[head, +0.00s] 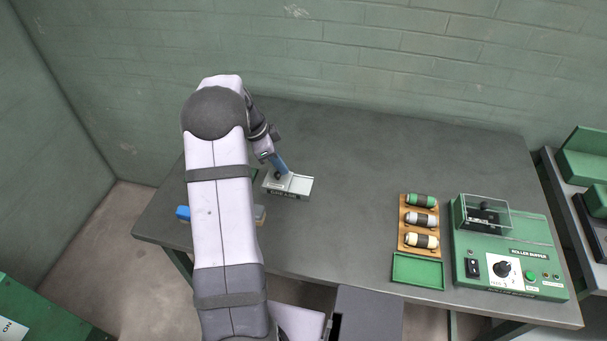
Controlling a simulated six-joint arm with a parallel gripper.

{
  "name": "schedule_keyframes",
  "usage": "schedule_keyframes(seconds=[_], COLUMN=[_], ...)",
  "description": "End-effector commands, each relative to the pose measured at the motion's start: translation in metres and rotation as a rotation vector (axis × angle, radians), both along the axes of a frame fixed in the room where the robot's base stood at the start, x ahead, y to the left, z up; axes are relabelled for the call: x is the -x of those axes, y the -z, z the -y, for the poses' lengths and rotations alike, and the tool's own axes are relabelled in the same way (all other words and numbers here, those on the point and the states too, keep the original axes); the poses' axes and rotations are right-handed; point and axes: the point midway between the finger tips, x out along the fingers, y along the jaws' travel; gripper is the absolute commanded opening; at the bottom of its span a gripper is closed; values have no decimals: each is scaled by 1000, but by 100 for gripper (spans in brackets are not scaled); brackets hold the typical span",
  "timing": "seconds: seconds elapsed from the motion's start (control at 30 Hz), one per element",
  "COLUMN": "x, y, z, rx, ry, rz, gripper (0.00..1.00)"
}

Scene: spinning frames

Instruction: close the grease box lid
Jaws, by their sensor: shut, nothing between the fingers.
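A small light-grey box (289,187) with dark lettering on its front sits on the table, left of the middle; I take it to be the grease box. The lettering is too small to read. I cannot make out its lid as a separate part or tell how far it stands open. My gripper (279,174) is shut and empty, pointing down at the box's rear left. Its tip overlaps the box in the picture, and I cannot tell whether it touches. My arm hides what lies left of the box.
A wooden rack (404,222) holds three rollers, with a green tray (418,271) in front. A green roller buffer machine (510,268) with a clear cover stands at the right. A blue object (183,213) is partly hidden by my arm. The table (355,160) is clear behind and right of the box.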

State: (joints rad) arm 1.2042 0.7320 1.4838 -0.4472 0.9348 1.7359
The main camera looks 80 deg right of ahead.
Motion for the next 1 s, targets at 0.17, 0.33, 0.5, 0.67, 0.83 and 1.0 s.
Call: schedule_keyframes(seconds=[0.17,0.33,0.5,0.67,0.83,1.0], x=[-15,-15,-15,-7,14,17], y=[1,0,0,-3,-9,-28], z=[-1,-2,-1,3,13,16], rx=[-3,-3,-3,-1,-2,4], ry=[-1,0,0,3,5,0], rz=[2,3,5,5,1,2], gripper=[0,0,0,0,0,0])
